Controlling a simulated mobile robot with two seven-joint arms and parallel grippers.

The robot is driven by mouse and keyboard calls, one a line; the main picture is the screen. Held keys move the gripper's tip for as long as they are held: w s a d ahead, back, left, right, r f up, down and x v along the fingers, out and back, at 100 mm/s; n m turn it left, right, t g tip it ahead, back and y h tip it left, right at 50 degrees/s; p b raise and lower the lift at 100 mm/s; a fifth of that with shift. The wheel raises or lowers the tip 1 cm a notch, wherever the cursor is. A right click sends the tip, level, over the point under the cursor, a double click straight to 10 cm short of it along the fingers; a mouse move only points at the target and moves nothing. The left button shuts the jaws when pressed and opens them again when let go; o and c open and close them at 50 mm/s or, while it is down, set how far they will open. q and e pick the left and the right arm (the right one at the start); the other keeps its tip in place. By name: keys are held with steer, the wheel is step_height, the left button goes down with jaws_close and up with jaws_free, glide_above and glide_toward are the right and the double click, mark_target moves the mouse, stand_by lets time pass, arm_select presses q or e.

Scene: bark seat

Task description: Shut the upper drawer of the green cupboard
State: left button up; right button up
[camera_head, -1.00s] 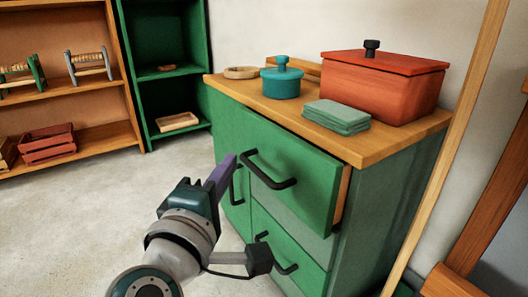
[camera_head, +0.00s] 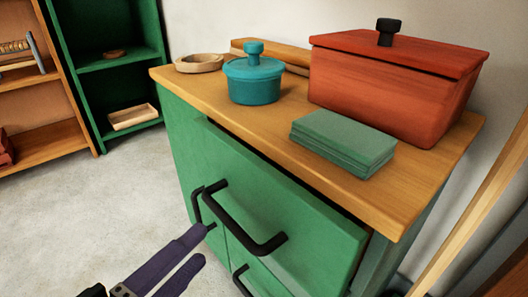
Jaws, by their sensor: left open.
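The green cupboard (camera_head: 183,137) has a wooden top. Its upper drawer (camera_head: 300,215) stands out from the body, with a dark gap between its front and the worktop. A black bar handle (camera_head: 258,246) is on the drawer front. My left gripper (camera_head: 203,246) is open, with two purple fingers apart and nothing between them. It is at the lower left, beside the drawer handle in the picture; whether it touches the cupboard I cannot tell. The inside of the drawer is hidden. My right gripper is not in view.
On the worktop (camera_head: 245,115) are a teal lidded pot (camera_head: 252,82), a red lidded box (camera_head: 385,95), green folded cloths (camera_head: 343,142) and a wooden bowl (camera_head: 199,63). A second black handle (camera_head: 196,205) sits left of the drawer. Floor (camera_head: 90,200) at left is clear.

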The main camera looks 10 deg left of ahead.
mark_target(225, 225)
arm_select(q)
steer(key=b+x, duration=0.1)
steer(key=x, duration=0.6)
steer(key=shift+w+d+b, duration=0.1)
steer(key=shift+w+b, duration=0.05)
steer(key=shift+b, duration=0.2)
steer(key=shift+w+d+f, duration=0.1)
steer(key=shift+w+d, duration=0.05)
steer(key=shift+d, duration=0.05)
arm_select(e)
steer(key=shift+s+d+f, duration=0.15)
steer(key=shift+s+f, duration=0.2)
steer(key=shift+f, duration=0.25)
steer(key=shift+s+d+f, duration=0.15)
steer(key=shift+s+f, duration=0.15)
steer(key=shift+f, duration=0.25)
arm_select(q)
steer(key=shift+w+a, duration=0.1)
steer(key=shift+c, duration=1.1)
jaws_close()
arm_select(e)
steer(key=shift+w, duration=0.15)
